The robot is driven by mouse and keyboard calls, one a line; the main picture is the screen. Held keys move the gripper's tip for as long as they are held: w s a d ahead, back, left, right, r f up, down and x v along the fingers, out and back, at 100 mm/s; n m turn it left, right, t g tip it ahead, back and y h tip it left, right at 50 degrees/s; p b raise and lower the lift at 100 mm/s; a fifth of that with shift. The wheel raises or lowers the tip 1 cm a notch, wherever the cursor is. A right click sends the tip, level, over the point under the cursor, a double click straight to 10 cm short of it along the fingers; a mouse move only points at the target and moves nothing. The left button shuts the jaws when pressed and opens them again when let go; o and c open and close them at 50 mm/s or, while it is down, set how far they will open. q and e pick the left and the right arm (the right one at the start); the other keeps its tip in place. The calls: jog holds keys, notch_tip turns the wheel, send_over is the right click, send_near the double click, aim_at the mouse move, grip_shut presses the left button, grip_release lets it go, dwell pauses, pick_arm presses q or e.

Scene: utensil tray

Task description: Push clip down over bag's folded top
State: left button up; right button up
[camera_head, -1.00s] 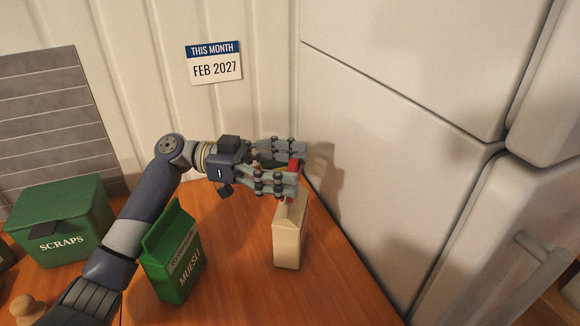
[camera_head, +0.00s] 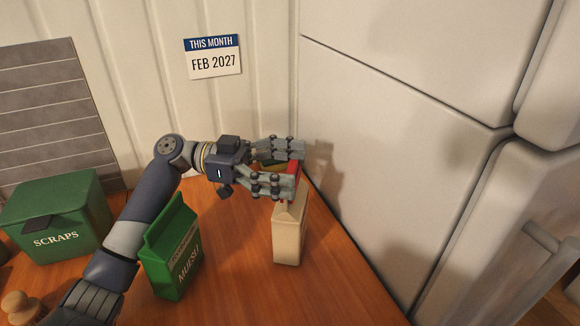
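A cream paper bag (camera_head: 288,236) stands upright on the wooden counter (camera_head: 325,285), its top partly hidden behind my gripper. A red clip (camera_head: 293,168) shows between the fingers of my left gripper (camera_head: 297,166), at the bag's top. The fingers are on either side of the clip and appear closed on it. I cannot tell whether the clip straddles the fold or only touches it. My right gripper is not in view.
A green muesli carton (camera_head: 173,255) stands left of the bag, near my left forearm. A green scraps bin (camera_head: 60,215) stands at far left. A calendar card (camera_head: 213,57) hangs on the back wall. A pale fridge (camera_head: 400,130) bounds the right side.

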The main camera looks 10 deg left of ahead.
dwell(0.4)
pick_arm(q)
jog(key=a, duration=1.2)
jog(key=shift+s, duration=0.2)
